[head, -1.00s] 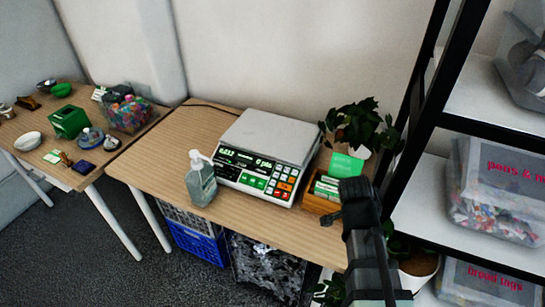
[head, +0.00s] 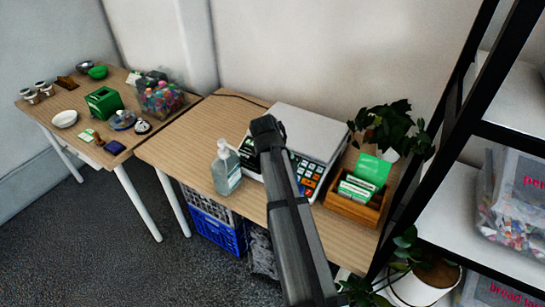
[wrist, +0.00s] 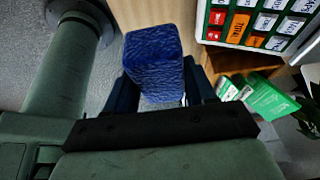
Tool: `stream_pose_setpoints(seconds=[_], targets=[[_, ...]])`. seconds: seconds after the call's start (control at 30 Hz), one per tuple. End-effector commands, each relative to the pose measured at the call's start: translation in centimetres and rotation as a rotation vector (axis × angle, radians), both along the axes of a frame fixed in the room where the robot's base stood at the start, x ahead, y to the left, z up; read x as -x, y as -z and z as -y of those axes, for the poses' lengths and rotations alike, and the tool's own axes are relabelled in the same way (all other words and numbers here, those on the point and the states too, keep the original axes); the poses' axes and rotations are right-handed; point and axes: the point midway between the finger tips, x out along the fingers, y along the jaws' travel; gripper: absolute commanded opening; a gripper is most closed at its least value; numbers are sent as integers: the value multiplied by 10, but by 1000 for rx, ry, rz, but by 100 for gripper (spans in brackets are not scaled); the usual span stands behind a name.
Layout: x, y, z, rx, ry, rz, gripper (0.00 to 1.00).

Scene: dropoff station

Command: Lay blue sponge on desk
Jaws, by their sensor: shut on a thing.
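The blue sponge (wrist: 153,62) is a dark blue, rough-textured block. In the wrist view it sits between the two dark fingers of my gripper (wrist: 160,92), which is shut on it. In the head view my arm reaches up across the desk's front edge; the sponge and fingers cannot be made out there.
On the desk stand a scale (head: 312,124), partly hidden by my arm, a sanitizer bottle (head: 225,170), a wooden card box (head: 355,205) and a plant (head: 388,128). A second table (head: 65,101) with small items is at left, a black shelf (head: 450,125) at right. The desk's left part is clear.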

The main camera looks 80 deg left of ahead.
Motion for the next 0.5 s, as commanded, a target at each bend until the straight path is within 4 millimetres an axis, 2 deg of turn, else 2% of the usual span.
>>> stream_pose_setpoints(seconds=[0.17, 0.4, 0.5], targets=[[4, 12, -2, 2, 10, 0, 30], [4, 50, -2, 2, 10, 0, 30], [3, 60, -2, 0, 10, 0, 30]])
